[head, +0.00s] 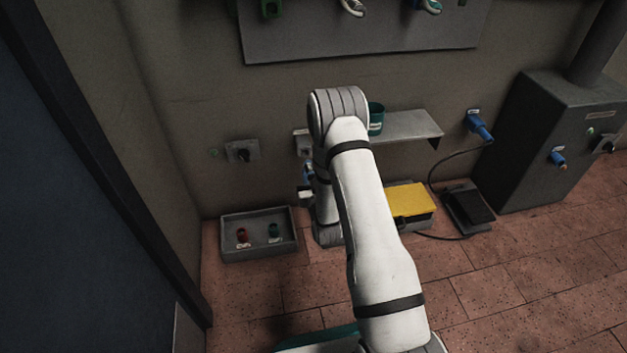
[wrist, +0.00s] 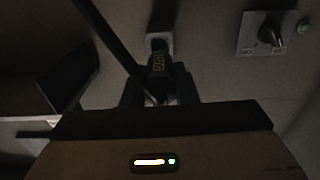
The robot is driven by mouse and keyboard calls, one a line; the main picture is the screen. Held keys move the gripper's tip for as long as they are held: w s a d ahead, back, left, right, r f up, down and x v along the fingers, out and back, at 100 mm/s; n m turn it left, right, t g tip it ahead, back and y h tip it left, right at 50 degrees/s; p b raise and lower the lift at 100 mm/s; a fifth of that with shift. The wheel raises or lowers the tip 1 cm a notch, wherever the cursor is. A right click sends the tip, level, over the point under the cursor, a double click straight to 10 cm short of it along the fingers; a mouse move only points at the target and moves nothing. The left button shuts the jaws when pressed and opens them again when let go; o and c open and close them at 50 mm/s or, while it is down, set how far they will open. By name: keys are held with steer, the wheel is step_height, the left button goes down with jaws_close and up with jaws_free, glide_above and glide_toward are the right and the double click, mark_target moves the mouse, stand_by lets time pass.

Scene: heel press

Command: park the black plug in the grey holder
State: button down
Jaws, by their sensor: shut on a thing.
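In the wrist view my gripper (wrist: 160,92) is shut on the black plug (wrist: 157,64), which bears a pale label. The plug points at a small grey fitting (wrist: 159,40) on the wall, which looks like the grey holder. The plug's front end overlaps this fitting; I cannot tell whether it is inside it or just before it. A dark cable (wrist: 105,35) crosses on the left. In the head view a grey wall box (head: 303,143) shows just left of my arm, probably the same fitting. My arm hides the gripper's jaws and the plug there.
A rotary switch (head: 241,151) is left of the box; it also shows in the wrist view (wrist: 270,34). A shelf (head: 412,127) with a green cup (head: 376,117) is on the right. Below are a grey tray (head: 260,252), a yellow pedal (head: 408,200) and a black pedal (head: 469,207).

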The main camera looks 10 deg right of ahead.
mark_target(308, 165)
steer(key=shift+w, duration=1.9)
steer(key=shift+w, duration=0.7)
steer(key=c, duration=1.1)
jaws_free()
steer(key=shift+o, duration=0.2)
